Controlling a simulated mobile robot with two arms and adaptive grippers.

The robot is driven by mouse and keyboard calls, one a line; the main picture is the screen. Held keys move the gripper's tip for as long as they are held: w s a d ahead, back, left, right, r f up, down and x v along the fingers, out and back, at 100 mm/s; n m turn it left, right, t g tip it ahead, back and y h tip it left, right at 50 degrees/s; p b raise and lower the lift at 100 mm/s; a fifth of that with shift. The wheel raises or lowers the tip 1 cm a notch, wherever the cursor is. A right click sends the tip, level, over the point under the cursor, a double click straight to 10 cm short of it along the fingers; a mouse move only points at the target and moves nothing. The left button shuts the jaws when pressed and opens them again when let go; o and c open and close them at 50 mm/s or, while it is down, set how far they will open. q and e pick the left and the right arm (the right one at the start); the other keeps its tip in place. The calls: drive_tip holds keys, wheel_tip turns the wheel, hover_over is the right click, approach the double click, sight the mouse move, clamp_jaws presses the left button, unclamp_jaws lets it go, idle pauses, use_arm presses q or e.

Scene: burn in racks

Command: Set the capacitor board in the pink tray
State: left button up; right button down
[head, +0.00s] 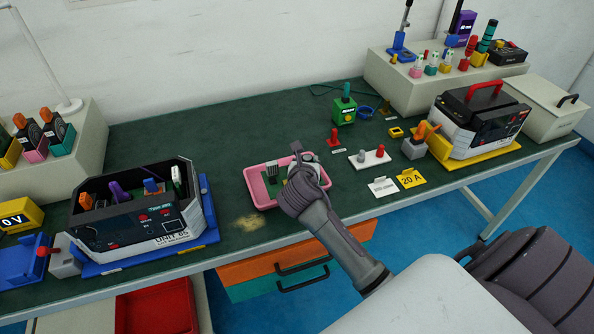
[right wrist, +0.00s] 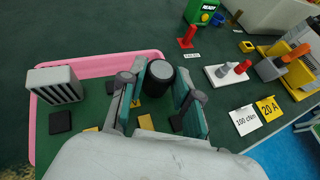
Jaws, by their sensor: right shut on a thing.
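The pink tray (head: 250,186) lies on the green bench top near its front edge; its rim shows in the right wrist view (right wrist: 115,64). The capacitor board (head: 277,189) is green, with a grey finned block and a black round capacitor. In the right wrist view the board (right wrist: 90,108) lies within the tray's outline; whether it touches the tray floor I cannot tell. My right gripper (head: 298,164) is over the tray, and its fingers (right wrist: 160,88) are shut on the board's black capacitor. The gripper hides the board's right part. My left gripper is out of view.
An open black-and-white unit (head: 150,220) stands left of the tray on a blue base. Right of it are a red peg (head: 335,140), a white block with pegs (head: 368,160), small cards (head: 411,178) and another unit (head: 465,135). Bare bench lies behind the tray.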

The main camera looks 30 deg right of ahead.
drive_tip(key=w+f, duration=0.2)
drive_tip(key=w, duration=0.1)
drive_tip(key=w+d+f, duration=0.1)
drive_tip(key=w, duration=0.1)
drive_tip(key=shift+w+d+f, duration=0.1)
drive_tip(key=shift+w+f, duration=0.05)
drive_tip(key=shift+w, duration=0.1)
drive_tip(key=shift+f+b, duration=0.35)
drive_tip(key=shift+f, duration=1.7)
drive_tip(key=c, duration=0.8)
unclamp_jaws()
drive_tip(key=shift+f, duration=0.1)
drive_tip(key=v, duration=1.2)
drive_tip(key=shift+p, duration=0.3)
